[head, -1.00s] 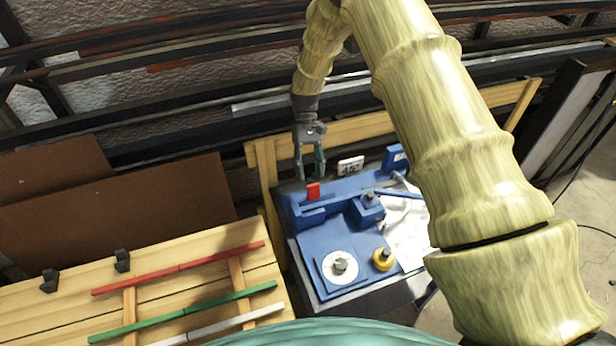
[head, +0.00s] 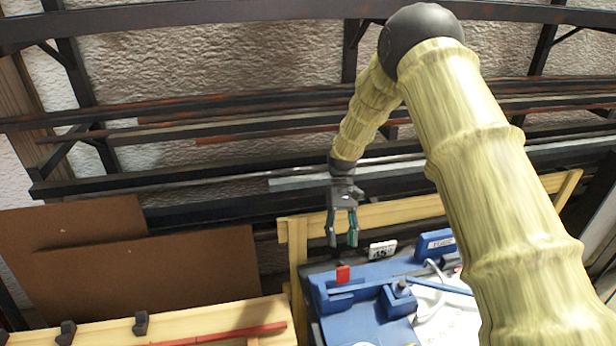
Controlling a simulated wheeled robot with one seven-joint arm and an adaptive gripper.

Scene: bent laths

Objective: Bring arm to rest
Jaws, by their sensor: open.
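My gripper (head: 342,240) is open and empty in the head view. It points down, in front of the wooden rail (head: 400,215) at the back of the bench. It hangs above the blue bending machine (head: 365,300) with its small red block (head: 343,274). The fingertips look apart from the red block, though the exact gap is hard to judge. My arm comes in from the right and crosses the right side of the view.
A red lath (head: 225,335) lies on the wooden table (head: 190,318) at lower left, near black blocks (head: 141,323). Brown boards (head: 150,270) lean behind it. A dark metal rack (head: 250,130) with long bars spans the wall.

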